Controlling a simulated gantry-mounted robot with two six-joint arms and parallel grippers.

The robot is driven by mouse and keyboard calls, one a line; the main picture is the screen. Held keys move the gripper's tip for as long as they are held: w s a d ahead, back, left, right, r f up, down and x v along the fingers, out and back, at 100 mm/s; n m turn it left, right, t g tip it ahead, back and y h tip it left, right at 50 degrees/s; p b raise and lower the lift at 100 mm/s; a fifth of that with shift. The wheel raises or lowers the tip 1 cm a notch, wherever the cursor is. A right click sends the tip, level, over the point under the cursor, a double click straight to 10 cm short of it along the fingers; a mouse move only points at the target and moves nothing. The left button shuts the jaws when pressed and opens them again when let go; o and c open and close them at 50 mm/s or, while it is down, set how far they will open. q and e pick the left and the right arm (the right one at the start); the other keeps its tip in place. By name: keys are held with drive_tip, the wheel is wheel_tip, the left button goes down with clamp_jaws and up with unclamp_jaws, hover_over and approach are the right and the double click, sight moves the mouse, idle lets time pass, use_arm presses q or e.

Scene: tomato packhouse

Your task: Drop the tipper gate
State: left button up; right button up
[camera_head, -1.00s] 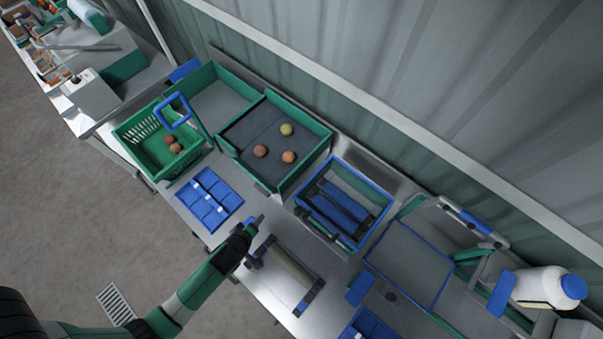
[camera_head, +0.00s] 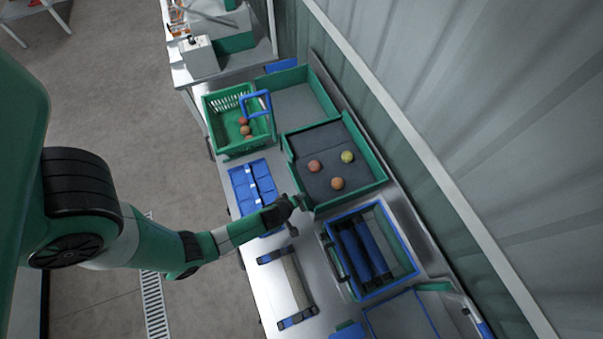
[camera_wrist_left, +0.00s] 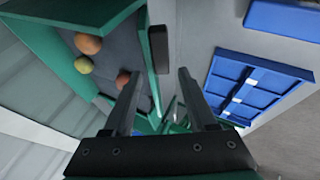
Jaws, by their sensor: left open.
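The green tray with a dark lining (camera_head: 360,195) holds two red-orange tomatoes (camera_head: 337,183) and a yellow-green one (camera_head: 347,156). A blue loop handle (camera_head: 256,103) stands beside it at the green slotted crate. I cannot tell which part is the tipper gate. My left gripper (camera_head: 297,203) is at the tray's near corner. In the left wrist view the gripper (camera_wrist_left: 160,72) is open and empty, with its fingers apart. A dark upright block (camera_wrist_left: 158,50) by the tray's green wall (camera_wrist_left: 112,30) shows just beyond the fingertips. My right gripper is out of view.
The green slotted crate (camera_head: 207,107) holds several tomatoes. A blue divided tray (camera_head: 240,183) lies close to my left arm. A blue-rimmed bin with rollers (camera_head: 326,240) and a grey roller (camera_head: 297,283) are nearby. A wall runs behind the bench.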

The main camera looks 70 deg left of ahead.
use_arm(q)
drive_tip(key=b+x, duration=0.1)
drive_tip(key=x, duration=0.2)
drive_tip(key=shift+s+d+f+b, duration=0.1)
drive_tip(key=shift+b, duration=0.25)
